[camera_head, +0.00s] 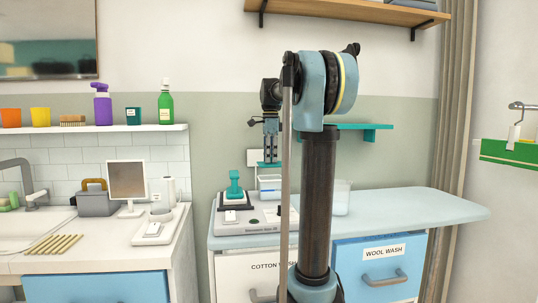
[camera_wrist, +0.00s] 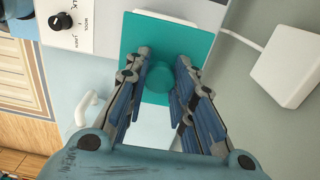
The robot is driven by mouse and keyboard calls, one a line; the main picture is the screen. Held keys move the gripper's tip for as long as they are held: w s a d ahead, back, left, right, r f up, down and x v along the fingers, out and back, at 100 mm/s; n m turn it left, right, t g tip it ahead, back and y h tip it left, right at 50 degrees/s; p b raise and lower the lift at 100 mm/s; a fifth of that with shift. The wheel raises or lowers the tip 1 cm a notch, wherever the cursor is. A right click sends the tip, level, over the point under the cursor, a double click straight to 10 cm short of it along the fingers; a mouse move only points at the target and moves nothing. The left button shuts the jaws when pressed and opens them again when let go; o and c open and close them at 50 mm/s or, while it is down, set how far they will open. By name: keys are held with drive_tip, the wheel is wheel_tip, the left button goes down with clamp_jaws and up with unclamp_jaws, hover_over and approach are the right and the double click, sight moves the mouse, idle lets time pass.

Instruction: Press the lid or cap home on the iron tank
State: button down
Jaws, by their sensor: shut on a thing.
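My gripper (camera_head: 270,156) points down over the blue counter. In the wrist view its fingers (camera_wrist: 160,74) are closed around the round knob of a flat teal lid (camera_wrist: 200,35). The lid shows edge-on in the head view (camera_head: 268,164), roughly level. A clear tank (camera_head: 269,183) is below it at the back of the white ironing station (camera_head: 234,221). The lid appears a little above the tank's rim; my arm partly hides this spot. In the wrist view the lid and fingers hide the rim, so I cannot judge their alignment.
A teal iron (camera_head: 234,190) stands on the station, left of my gripper. A clear container (camera_head: 342,198) is on the right, partly behind my arm. A teal shelf (camera_head: 365,130) juts from the wall. The counter's right end (camera_head: 430,205) is clear.

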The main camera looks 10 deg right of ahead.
drive_tip(key=shift+f, duration=2.05)
drive_tip(key=shift+s+f, duration=0.1)
idle(0.9)
drive_tip(key=c, duration=0.8)
unclamp_jaws()
drive_tip(key=shift+r, duration=3.5)
